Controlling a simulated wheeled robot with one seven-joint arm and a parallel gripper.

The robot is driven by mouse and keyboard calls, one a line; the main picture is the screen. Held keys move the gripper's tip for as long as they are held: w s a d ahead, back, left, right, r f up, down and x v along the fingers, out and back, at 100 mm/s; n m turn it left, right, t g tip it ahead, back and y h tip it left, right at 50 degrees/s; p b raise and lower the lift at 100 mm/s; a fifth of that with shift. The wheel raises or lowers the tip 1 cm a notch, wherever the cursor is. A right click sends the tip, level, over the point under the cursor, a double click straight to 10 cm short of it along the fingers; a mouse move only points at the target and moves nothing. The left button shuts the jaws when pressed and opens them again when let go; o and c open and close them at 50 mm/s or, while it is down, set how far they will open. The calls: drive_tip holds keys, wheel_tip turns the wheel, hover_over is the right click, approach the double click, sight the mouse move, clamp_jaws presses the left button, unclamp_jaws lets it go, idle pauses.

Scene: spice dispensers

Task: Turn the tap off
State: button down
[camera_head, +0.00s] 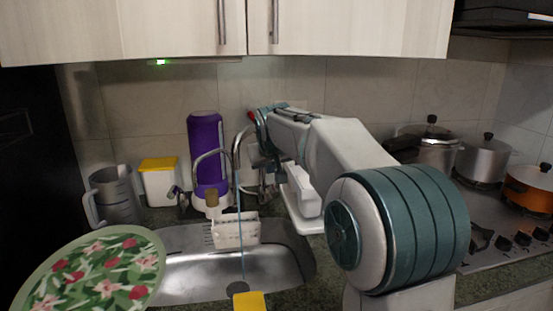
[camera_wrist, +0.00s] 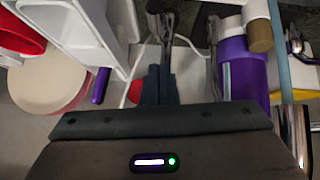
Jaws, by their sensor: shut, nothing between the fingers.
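The chrome tap (camera_head: 236,150) arches over the steel sink (camera_head: 200,285). A thin blue stream of water (camera_head: 240,235) runs from it down into the basin. My gripper reaches in from the right, close to the tap's right side; its fingertips are mostly hidden behind my arm in the head view. In the wrist view my gripper (camera_wrist: 159,70) has its fingers together and empty. Metal parts (camera_wrist: 161,22) show just beyond the fingertips; I cannot tell whether they are the tap's handle or whether the fingers touch them. The blue stream also shows in the wrist view (camera_wrist: 279,45).
A purple dispenser (camera_head: 205,150) stands behind the tap, with a white rack (camera_head: 235,232) at the sink. A yellow-lidded container (camera_head: 160,180) and grey jug (camera_head: 117,197) are left. A floral plate (camera_head: 95,275) is front left. Pots (camera_head: 483,160) stand on the stove right.

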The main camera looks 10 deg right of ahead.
sight(273, 191)
drive_tip(key=f, duration=0.4)
drive_tip(key=shift+d+b, duration=0.35)
drive_tip(key=shift+d, duration=0.05)
drive_tip(key=shift+s+f, duration=0.1)
drive_tip(key=shift+f, duration=0.1)
